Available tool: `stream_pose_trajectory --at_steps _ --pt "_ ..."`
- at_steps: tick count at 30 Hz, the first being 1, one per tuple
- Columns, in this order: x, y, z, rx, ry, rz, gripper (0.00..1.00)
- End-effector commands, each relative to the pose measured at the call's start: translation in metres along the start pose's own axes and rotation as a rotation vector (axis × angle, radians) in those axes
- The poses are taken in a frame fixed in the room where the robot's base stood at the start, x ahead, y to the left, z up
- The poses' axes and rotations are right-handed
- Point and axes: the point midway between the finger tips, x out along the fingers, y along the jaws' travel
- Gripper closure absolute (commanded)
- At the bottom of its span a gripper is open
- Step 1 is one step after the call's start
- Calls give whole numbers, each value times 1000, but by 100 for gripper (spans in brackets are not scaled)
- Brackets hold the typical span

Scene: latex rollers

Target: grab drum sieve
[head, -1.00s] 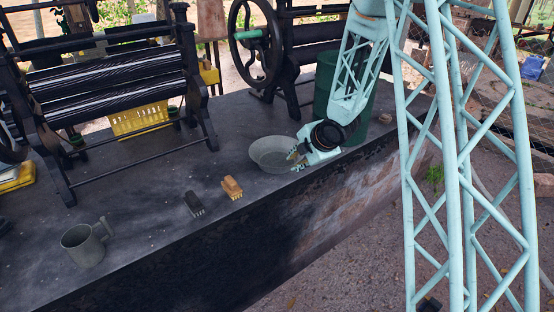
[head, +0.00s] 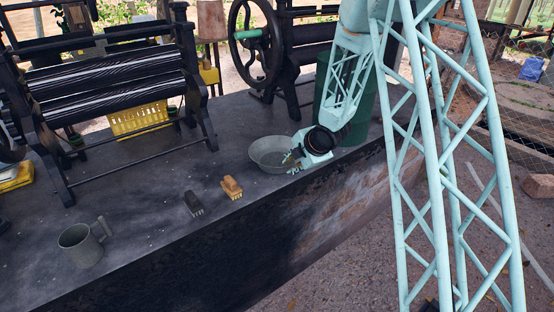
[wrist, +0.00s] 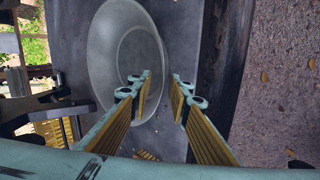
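A round grey bowl-shaped vessel (head: 264,151), the likeliest drum sieve, stands on the dark bench near its front edge. In the wrist view the same vessel (wrist: 112,45) looks wide-rimmed and slightly see-through. My gripper (head: 292,163) is at the vessel's right side in the head view. In the wrist view my gripper (wrist: 162,84) is open, with the vessel's right rim in the gap between its fingers. The left finger overlaps the vessel's interior and the right finger is outside it. I cannot tell whether either finger touches the rim.
A dark green drum (head: 360,120) stands close behind my gripper. A black brush (head: 194,204), a tan brush (head: 231,188) and a grey mug (head: 82,246) are on the bench. Black roller machines (head: 115,85) and a yellow crate (head: 138,119) fill the back. The front bench strip between the brushes and vessel is clear.

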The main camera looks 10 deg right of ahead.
Motion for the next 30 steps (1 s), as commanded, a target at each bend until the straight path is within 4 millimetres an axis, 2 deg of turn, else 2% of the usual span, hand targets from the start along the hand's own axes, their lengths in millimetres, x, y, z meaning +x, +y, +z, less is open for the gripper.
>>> stream_pose_trajectory --at_steps 9,15,30 --pt "0 0 0 0 0 0 83" --pt "0 0 0 0 0 0 100" --pt "-2 2 0 -1 0 1 100"
